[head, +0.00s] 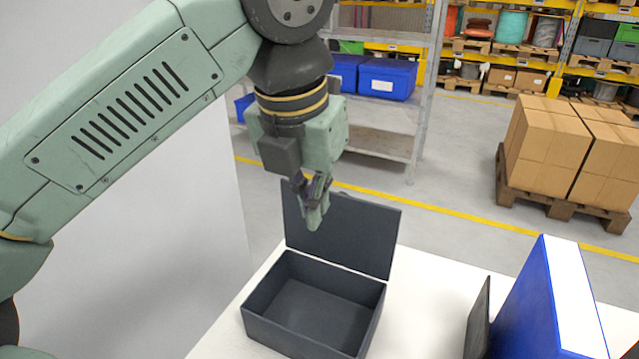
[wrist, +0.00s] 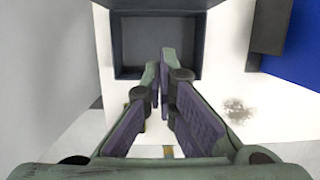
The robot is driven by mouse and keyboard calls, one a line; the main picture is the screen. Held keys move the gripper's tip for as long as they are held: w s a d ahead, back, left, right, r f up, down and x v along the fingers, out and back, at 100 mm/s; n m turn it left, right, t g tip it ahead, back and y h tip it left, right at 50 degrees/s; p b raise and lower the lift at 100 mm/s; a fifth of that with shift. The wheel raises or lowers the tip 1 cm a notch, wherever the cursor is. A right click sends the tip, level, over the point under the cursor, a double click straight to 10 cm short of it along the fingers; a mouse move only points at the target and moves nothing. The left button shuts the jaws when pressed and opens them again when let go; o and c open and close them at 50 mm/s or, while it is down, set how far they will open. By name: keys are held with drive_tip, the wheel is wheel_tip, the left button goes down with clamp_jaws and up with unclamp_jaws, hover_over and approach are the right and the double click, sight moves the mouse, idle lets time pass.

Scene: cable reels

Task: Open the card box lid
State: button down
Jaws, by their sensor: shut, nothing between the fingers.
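The dark grey card box (head: 262,329) stands on the white table, and its inside looks empty. Its lid (head: 358,239) is open and stands up along the far edge, leaning slightly back. My gripper (head: 316,222) is above the box and hides part of the lid's upper left. Its fingers are shut with nothing between them. I cannot tell whether they touch the lid. In the wrist view the box (wrist: 122,45) lies beyond the closed fingertips (wrist: 158,72), with its dark inside showing.
A blue binder (head: 535,305) stands on the white table (head: 430,290) at the right, with a dark upright panel (head: 478,320) beside it. A pallet of cartons (head: 570,150) and shelves with blue bins (head: 387,79) stand behind.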

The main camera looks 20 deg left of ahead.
sight(340, 198)
drive_tip(key=w+f+p, duration=0.2)
drive_tip(key=w+f, duration=0.3)
drive_tip(key=f, duration=0.1)
drive_tip(key=shift+w+d, duration=0.15)
drive_tip(key=shift+w, duration=0.2)
drive_tip(key=shift+f, duration=0.1)
drive_tip(key=w, duration=0.1)
drive_tip(key=w+b, duration=0.1)
drive_tip(key=w, duration=0.1)
drive_tip(key=shift+w+d+r+b, duration=0.1)
drive_tip(key=shift+w+r+b, duration=0.1)
drive_tip(key=shift+w+b, duration=0.1)
drive_tip(key=shift+r, duration=0.1)
drive_tip(key=shift+s, duration=0.1)
